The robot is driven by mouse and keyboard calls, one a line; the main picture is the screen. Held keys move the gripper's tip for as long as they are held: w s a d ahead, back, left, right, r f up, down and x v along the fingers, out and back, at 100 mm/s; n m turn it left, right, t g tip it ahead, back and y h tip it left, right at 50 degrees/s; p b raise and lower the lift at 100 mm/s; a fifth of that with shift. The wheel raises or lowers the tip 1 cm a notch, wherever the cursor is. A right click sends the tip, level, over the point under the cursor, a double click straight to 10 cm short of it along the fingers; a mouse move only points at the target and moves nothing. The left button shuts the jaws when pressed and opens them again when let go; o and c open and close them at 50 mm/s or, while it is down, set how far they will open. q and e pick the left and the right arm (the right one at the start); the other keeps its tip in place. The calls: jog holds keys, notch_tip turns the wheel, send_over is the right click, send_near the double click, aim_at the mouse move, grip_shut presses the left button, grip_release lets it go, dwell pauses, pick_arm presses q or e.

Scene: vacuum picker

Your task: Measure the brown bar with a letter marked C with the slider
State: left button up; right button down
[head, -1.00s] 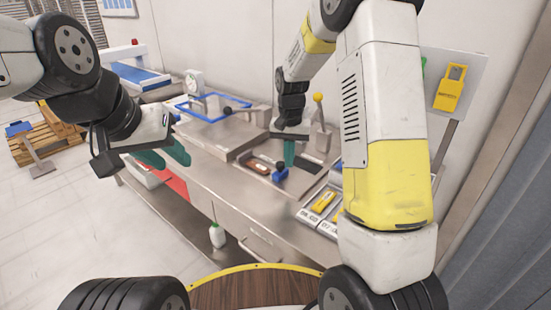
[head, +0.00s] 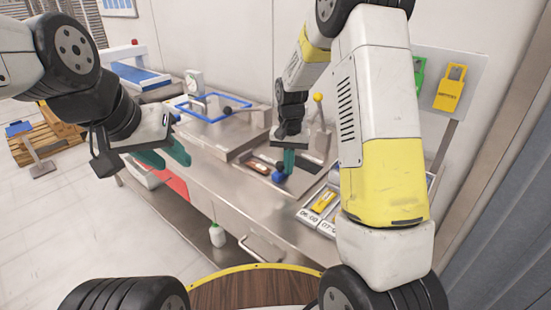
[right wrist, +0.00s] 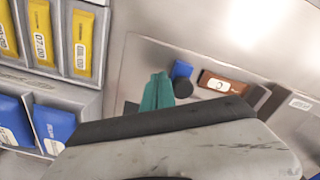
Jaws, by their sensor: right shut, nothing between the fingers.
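The brown bar (head: 258,166) lies in a recess of the steel bench. In the right wrist view the brown bar (right wrist: 240,88) shows a pale round label whose letter I cannot read for certain. The blue slider (head: 279,174), with a dark knob, is just beside the bar's end; it also shows in the right wrist view (right wrist: 181,70). I cannot tell whether they touch. My right gripper (head: 289,161) is shut and empty, pointing down right beside the slider; its teal fingers (right wrist: 157,92) show together. My left gripper (head: 166,155) hangs open and empty before the bench's left part.
Yellow tagged pieces (right wrist: 83,42) and blue ones (right wrist: 52,128) sit in a rack beside the recess. A yellow-knobbed lever (head: 318,110) stands behind my right gripper. A blue frame (head: 210,105) lies on the raised bench part. A white bottle (head: 217,235) stands below.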

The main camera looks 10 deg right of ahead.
aim_at(281, 163)
jog(key=shift+w+a, duration=1.85)
jog(key=shift+w, duration=0.05)
dwell(4.8)
jog(key=shift+s+d, duration=0.8)
